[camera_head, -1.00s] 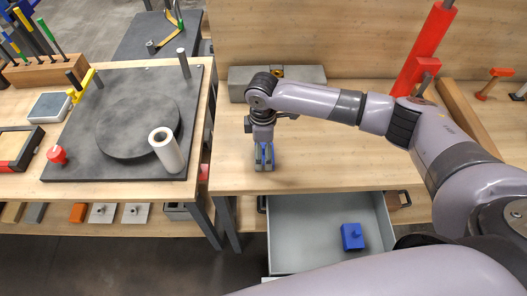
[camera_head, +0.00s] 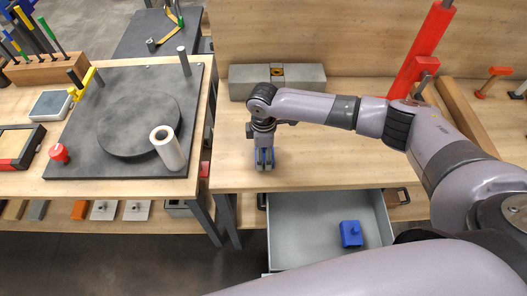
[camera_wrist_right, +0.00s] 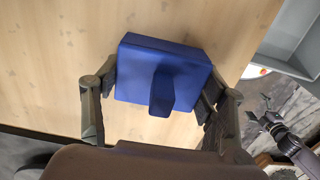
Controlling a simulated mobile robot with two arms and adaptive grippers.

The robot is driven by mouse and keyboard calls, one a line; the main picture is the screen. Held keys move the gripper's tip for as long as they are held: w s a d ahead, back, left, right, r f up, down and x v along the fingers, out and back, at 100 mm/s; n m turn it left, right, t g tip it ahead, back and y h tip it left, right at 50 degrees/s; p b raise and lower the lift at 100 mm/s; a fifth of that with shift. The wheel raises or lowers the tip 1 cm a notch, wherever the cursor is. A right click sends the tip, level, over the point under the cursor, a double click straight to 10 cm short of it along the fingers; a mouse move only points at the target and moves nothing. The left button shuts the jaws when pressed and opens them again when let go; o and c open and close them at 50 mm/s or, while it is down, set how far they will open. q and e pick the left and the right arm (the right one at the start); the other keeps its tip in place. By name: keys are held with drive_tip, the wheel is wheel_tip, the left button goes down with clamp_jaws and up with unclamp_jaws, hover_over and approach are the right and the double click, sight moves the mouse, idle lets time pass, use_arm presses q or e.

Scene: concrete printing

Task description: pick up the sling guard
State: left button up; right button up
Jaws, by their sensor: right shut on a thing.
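My right gripper (camera_head: 265,162) points down over the front part of the right workbench. It is shut on a blue block with a raised knob, which I take to be the sling guard (camera_wrist_right: 162,87). In the right wrist view the block sits between the two fingers, with wood behind it. In the head view the fingers mostly hide it. Whether it touches the bench top is hard to tell. A dark jointed end (camera_wrist_right: 270,119) at the right of the wrist view looks like my left gripper; its jaws are too small to read.
An open grey drawer (camera_head: 295,245) below the bench holds another blue block (camera_head: 351,234) with a knob. A grey block (camera_head: 300,78) lies behind the gripper, and a red post (camera_head: 422,50) stands to the right. The bench around the gripper is clear.

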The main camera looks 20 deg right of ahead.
drive_tip(key=c, duration=0.4)
drive_tip(key=shift+r, duration=0.1)
drive_tip(key=shift+c, duration=0.2)
